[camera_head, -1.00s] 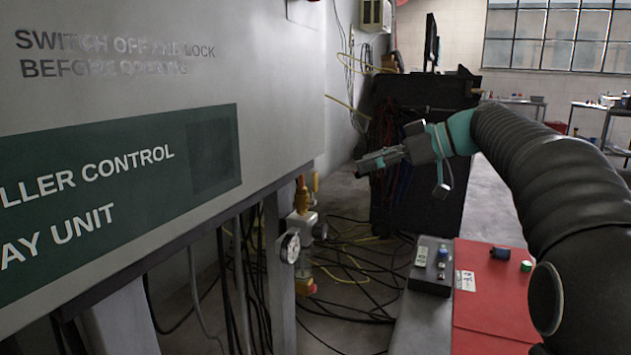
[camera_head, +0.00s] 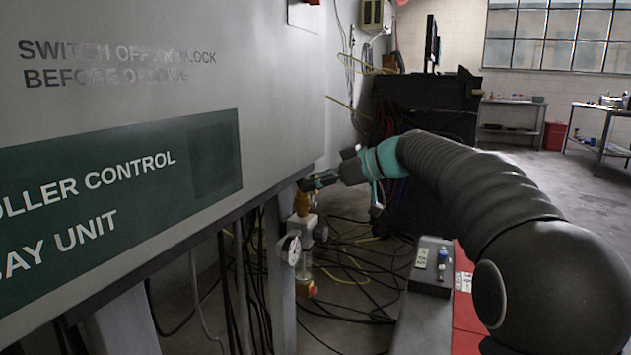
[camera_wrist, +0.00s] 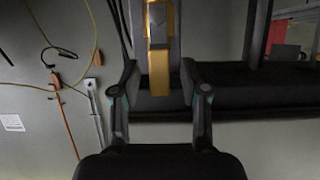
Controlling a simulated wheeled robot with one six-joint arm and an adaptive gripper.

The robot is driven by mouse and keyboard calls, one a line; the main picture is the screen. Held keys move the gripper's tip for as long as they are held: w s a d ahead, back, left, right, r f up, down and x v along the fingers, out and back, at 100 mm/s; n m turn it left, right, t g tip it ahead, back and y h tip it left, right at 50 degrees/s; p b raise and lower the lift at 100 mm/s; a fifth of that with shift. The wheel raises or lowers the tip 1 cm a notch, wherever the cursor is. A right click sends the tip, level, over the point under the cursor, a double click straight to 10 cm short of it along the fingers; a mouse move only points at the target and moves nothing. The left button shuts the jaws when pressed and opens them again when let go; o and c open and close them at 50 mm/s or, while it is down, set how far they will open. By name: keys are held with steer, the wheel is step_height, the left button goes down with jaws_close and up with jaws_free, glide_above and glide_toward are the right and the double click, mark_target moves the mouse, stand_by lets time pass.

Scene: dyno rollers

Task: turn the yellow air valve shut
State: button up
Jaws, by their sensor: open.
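In the wrist view a yellow valve handle (camera_wrist: 159,60) stands upright between the two fingers of my gripper (camera_wrist: 160,95). The fingers are spread and a gap shows on each side of the handle near its lower end. In the head view my gripper (camera_head: 310,184) is at the lower edge of the grey cabinet, just above the brass and white valve fittings (camera_head: 303,224). There the handle is mostly hidden by my gripper. I cannot tell how deep the handle sits between the fingertips.
A round gauge (camera_head: 291,250) hangs below the fittings beside a cabinet leg. The grey cabinet (camera_head: 160,100) fills the left, close to my gripper. A control box (camera_head: 432,266) stands at lower right. Cables (camera_head: 350,270) cover the floor.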

jaws_close()
